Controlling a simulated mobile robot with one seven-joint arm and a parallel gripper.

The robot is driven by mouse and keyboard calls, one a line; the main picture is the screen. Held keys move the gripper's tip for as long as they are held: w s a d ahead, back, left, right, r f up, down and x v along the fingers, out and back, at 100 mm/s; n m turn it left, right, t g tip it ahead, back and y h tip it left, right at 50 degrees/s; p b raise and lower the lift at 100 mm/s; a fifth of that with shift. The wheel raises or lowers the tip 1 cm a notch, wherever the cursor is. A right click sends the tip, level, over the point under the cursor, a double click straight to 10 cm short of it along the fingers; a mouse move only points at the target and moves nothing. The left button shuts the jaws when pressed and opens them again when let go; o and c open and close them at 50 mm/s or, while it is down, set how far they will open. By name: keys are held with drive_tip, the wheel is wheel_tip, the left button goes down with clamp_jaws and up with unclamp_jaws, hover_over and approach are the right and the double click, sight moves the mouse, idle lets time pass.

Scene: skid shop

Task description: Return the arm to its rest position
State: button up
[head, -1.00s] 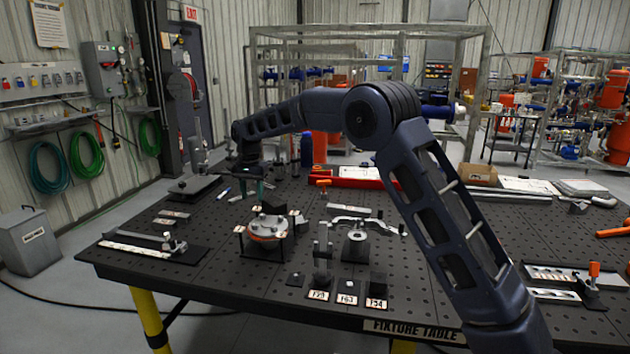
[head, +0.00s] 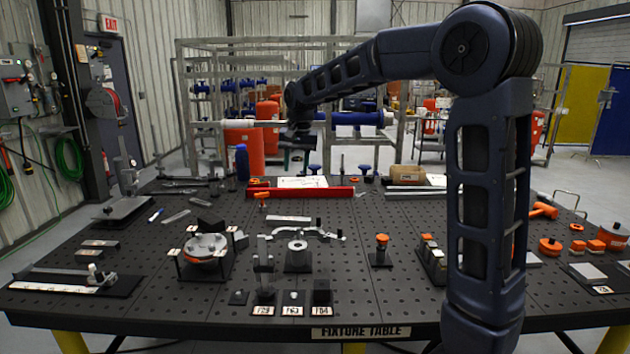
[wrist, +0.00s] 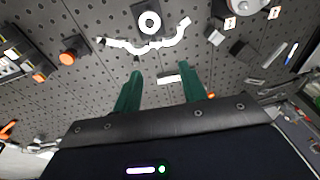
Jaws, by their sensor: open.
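My arm spans the right half of the head view, its elbow high and its forearm reaching left above the far part of the fixture table (head: 140,305). My gripper (head: 298,150) hangs at the forearm's end over the back of the table, small and dark in that view. In the wrist view its two green fingers (wrist: 160,90) are spread apart with nothing between them. Below the fingers lies the perforated tabletop, with a curved light metal bracket (wrist: 145,46) and a ring-topped block (wrist: 149,21).
A round fixture on a stand (head: 206,247) sits at the table's left. A red bar (head: 300,192) lies across the back. An orange-capped post (head: 382,247) and orange parts (head: 550,246) are on the right. Metal frames stand behind the table.

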drive_tip(key=s+d+r+t, duration=0.1)
drive_tip(key=s+d, duration=0.4)
drive_tip(key=d, duration=0.5)
drive_tip(key=s+d+r+t, duration=0.1)
drive_tip(key=s+d, duration=0.4)
drive_tip(key=d, duration=0.6)
drive_tip(key=s+d+f, duration=0.4)
drive_tip(key=s+d, duration=0.2)
drive_tip(key=s, duration=0.2)
drive_tip(key=s+d+f+t+h, duration=0.1)
drive_tip(key=s+d+f, duration=0.3)
drive_tip(key=s, duration=0.5)
drive_tip(key=d, duration=0.2)
drive_tip(key=shift+s+d+f, duration=0.2)
drive_tip(key=shift+d+f, duration=0.05)
drive_tip(key=shift+d, duration=0.1)
